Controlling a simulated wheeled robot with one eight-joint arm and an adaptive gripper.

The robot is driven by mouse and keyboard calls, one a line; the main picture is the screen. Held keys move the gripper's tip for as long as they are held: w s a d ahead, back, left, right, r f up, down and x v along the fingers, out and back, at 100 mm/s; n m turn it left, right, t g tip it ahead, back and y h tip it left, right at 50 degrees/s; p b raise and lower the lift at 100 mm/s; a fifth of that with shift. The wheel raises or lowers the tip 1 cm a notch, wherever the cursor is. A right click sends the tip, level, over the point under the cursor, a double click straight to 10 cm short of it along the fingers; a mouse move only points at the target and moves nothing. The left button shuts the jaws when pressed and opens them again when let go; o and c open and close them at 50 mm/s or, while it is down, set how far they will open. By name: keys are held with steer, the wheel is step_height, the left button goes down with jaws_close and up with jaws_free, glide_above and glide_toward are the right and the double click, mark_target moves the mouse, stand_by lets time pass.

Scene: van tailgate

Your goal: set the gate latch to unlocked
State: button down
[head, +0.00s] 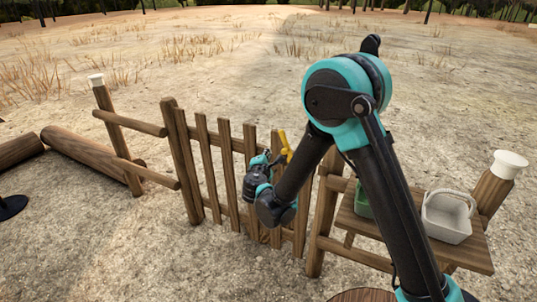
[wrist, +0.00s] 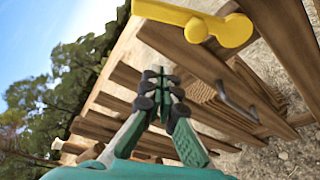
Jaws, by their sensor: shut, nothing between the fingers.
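The yellow gate latch (head: 285,146) stands near the top of the wooden gate's right side in the head view, with its lever pointing up and slightly left. In the wrist view the latch (wrist: 200,26) is large at the top, a bar with a rounded end and a small knob. My gripper (head: 262,160) is beside the latch, to its left and slightly lower in the head view. In the wrist view my gripper (wrist: 161,78) is shut and empty, its fingertips apart from the latch. The picket gate (head: 208,165) appears closed; my arm hides part of its right side.
A dark handle (wrist: 236,103) sits on the gate below the latch. A wooden shelf (head: 462,256) at right bears a white basket (head: 446,224) and a green container (head: 362,201). A fence post (head: 112,130) and logs (head: 85,150) stand left. Open dry ground lies beyond.

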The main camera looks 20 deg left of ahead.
steer(key=x, duration=0.7)
steer(key=shift+s+d+r, duration=0.15)
steer(key=shift+d+r, duration=0.15)
steer(key=shift+d, duration=0.3)
steer(key=shift+s+d+r, duration=0.15)
steer(key=shift+d+r, duration=0.15)
steer(key=shift+d, duration=0.35)
steer(key=shift+s+d+r, duration=0.2)
steer(key=shift+d+r, duration=0.1)
steer(key=shift+d, duration=0.3)
